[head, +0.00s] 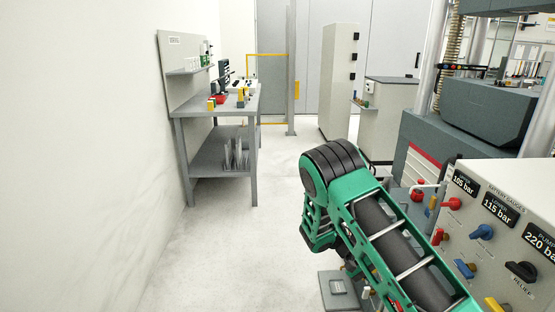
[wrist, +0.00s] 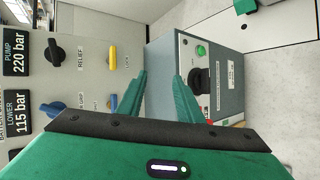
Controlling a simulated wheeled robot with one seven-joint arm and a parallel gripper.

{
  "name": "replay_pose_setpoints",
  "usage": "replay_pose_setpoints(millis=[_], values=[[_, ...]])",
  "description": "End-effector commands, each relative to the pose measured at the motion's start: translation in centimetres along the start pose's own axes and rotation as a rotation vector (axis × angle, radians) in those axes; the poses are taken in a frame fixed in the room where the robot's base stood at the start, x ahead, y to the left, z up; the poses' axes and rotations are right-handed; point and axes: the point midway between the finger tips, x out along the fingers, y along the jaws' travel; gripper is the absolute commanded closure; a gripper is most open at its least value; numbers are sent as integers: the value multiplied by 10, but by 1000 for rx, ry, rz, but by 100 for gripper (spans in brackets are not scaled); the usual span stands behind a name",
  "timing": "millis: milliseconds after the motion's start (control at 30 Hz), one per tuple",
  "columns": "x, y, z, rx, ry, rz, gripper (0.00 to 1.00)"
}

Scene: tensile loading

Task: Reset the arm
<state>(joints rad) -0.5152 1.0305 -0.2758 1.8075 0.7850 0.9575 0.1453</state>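My arm (head: 385,235), green with black joints, is bent in the lower right of the head view, in front of the gauge panel. My gripper (wrist: 160,76) shows in the wrist view with two green fingers apart and nothing held between them. The fingertips point toward the gap between the gauge panel (wrist: 85,80) and a grey control box (wrist: 205,55) with a green button, a black knob and a red part. I cannot make out the gripper in the head view.
The gauge panel (head: 480,207), with red, blue, black and yellow knobs, stands close to my arm's right. A large testing machine (head: 440,140) stands behind it. A workbench (head: 215,103) with small items is along the left wall. The floor (head: 235,240) between is clear.

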Motion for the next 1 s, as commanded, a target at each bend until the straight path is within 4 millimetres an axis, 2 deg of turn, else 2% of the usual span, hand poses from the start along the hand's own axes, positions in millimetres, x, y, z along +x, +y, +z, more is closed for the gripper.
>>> replay_pose_setpoints(millis=[33,100,467,700,1000], values=[[-3,17,2,7,-18,-37,67],[-5,35,5,10,-40,-83,67],[-8,128,36,28,-121,-320,67],[-4,184,68,46,-144,-475,67],[3,240,121,74,-138,-659,67]])
